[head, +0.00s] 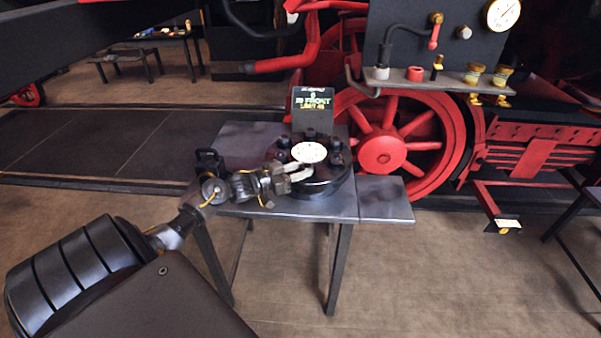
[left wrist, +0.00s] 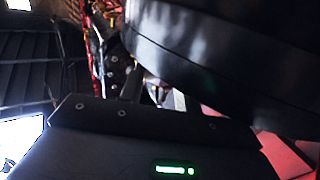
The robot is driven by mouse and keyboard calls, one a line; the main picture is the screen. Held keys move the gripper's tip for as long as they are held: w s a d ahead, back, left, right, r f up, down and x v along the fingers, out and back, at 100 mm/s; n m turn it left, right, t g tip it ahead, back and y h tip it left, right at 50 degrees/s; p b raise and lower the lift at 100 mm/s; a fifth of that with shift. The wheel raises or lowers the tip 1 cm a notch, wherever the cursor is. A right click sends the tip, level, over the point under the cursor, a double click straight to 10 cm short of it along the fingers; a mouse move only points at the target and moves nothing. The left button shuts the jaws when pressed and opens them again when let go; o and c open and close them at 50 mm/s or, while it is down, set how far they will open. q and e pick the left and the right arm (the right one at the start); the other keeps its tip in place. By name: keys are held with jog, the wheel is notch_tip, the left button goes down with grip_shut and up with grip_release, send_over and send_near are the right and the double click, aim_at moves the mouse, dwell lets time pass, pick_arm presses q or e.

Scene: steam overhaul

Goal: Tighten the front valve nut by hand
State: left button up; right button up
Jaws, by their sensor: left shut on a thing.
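The black round valve fixture (head: 325,186) stands on a small grey table, with several dark studs or nuts around its top and a round pale dial (head: 309,152) in the middle. A dark sign (head: 313,100) with lettering that includes "FRONT" stands behind it. My left gripper (head: 298,174) is at the fixture's near left side, shut on what looks like the front valve nut; its fingers hide most of the nut. In the left wrist view, the fixture's dark curved side (left wrist: 230,60) fills the upper right, and the grip itself is hard to make out. My right gripper is not in view.
The small table (head: 385,200) has a bare right end. A small black object (head: 209,162) stands at its left edge, close to my left arm. Behind are a red spoked wheel (head: 382,152) and a dark panel with a gauge (head: 502,14). The brown floor in front is clear.

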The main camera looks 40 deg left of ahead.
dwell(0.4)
pick_arm(q)
jog(key=o, duration=1)
jog(key=shift+s+a, duration=0.2)
jog(key=shift+s, duration=0.15)
jog(key=shift+b+v, duration=1)
jog(key=shift+v, duration=4)
